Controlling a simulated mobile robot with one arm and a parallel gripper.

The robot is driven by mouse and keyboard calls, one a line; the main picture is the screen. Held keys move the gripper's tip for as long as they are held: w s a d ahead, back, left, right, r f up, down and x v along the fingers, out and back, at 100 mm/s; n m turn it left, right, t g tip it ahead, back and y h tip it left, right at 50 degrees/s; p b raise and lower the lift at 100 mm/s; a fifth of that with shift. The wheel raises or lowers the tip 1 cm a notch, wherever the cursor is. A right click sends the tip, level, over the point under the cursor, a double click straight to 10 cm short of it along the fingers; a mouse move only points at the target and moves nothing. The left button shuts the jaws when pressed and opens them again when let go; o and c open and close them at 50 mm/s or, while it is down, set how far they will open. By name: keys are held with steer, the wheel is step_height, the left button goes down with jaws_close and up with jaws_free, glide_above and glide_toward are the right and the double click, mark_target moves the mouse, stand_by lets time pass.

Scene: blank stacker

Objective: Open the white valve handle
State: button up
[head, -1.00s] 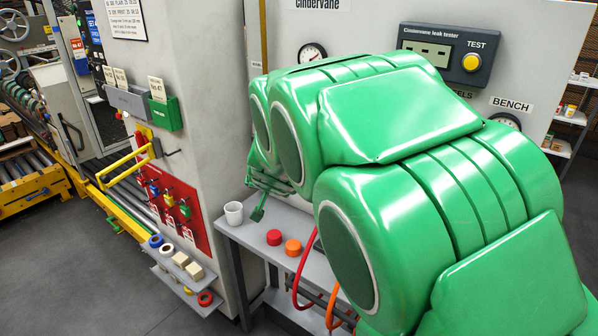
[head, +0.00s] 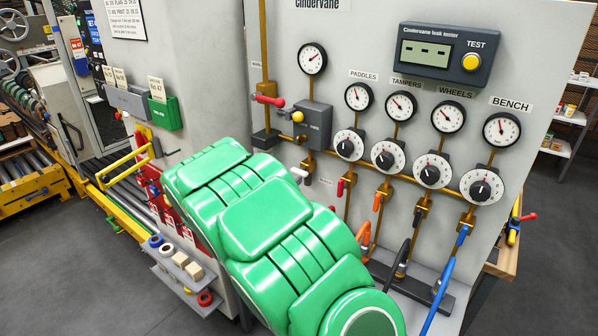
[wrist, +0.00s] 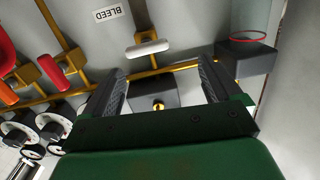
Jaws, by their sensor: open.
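The white valve handle (wrist: 148,48) is a short rounded bar on a brass pipe beside the BLEED label in the wrist view, where the panel appears upside down. In the head view, its white end (head: 299,173) shows just past my green arm. My gripper (wrist: 163,67) is open, with two dark ridged fingers pointing at the panel. The handle lies beyond the fingertips, within the gap but nearer the left finger. Nothing is between the fingers, and I see no contact. In the head view, my arm hides the gripper.
The panel carries several gauges and dials (head: 431,170). A red handle (head: 268,100) and a grey box (head: 314,124) sit above the white handle. Red and orange handles (head: 378,201) and hoses (head: 450,270) are to its right. A dark box with a red ring (wrist: 248,52) is near the right finger.

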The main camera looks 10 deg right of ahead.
mark_target(297, 172)
steer(key=shift+m+h, duration=0.3)
steer(key=shift+h, duration=0.6)
steer(key=shift+s+d+f+x, duration=0.15)
steer(key=shift+f+x, duration=0.05)
steer(key=shift+x, duration=1)
steer(key=shift+s+d+f+x, duration=0.1)
steer(key=shift+d+f+x, duration=0.1)
steer(key=shift+x, duration=1)
steer(key=shift+s+d+f+x, duration=0.1)
steer(key=shift+s+f+x, duration=0.1)
steer(key=shift+x, duration=1)
steer(key=c, duration=1)
steer(key=shift+o, duration=0.2)
